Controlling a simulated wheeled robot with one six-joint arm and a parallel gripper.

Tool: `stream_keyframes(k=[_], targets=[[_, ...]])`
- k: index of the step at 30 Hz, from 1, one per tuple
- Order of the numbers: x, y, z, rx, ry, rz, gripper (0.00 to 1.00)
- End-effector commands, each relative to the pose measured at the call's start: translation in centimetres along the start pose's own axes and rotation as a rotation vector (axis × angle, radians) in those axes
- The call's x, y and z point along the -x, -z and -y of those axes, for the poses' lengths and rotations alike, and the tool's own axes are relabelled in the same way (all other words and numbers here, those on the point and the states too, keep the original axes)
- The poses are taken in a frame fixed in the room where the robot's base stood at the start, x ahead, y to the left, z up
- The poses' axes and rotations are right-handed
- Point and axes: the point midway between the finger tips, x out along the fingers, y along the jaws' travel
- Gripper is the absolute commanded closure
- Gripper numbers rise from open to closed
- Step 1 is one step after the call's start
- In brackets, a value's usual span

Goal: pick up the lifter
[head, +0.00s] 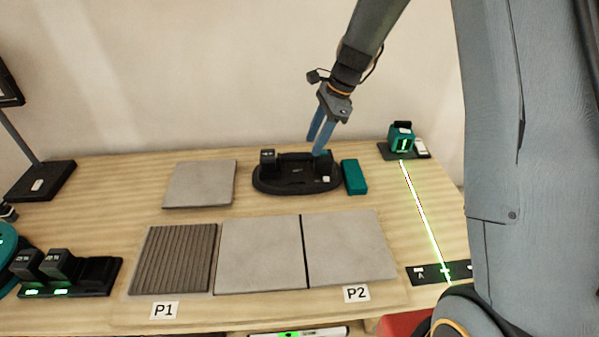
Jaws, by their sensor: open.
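A black oval device (290,182) with raised blocks at both ends and a bar between them lies on the wooden table behind the tiles; it looks like the lifter. My gripper (317,146) is open, its blue fingers pointing down at the right end of this device. One fingertip overlaps the right block in the picture; I cannot tell whether it touches. Nothing shows between the fingers.
A teal block (354,177) lies close to the right of the device. A loose grey tile (200,184) lies to its left. Two grey tiles (259,253) (348,247) and a ridged bed (173,258) lie in front. A laser unit (401,139) stands at right.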

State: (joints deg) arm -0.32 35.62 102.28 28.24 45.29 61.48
Motion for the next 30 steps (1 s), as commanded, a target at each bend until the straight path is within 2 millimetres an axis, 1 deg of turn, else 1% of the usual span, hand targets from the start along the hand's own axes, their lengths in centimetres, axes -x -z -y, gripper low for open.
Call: stream_keyframes(k=[1, 3, 6, 17, 24, 27, 30], targets=[[-0.6, -0.1, 1.0, -0.050, -0.001, 0.017, 0.59], [-1.0, -0.4, 1.9, -0.105, 0.000, 0.036, 0.59], [-1.5, -0.6, 2.5, -0.145, -0.002, 0.050, 0.59], [-4.8, -0.9, 2.4, -0.152, -0.004, 0.051, 0.59], [-7.9, -1.1, 2.3, -0.149, -0.002, 0.050, 0.59], [-8.7, -1.1, 2.3, -0.149, -0.001, 0.050, 0.59], [-9.0, -1.1, 2.3, -0.150, 0.000, 0.050, 0.59]])
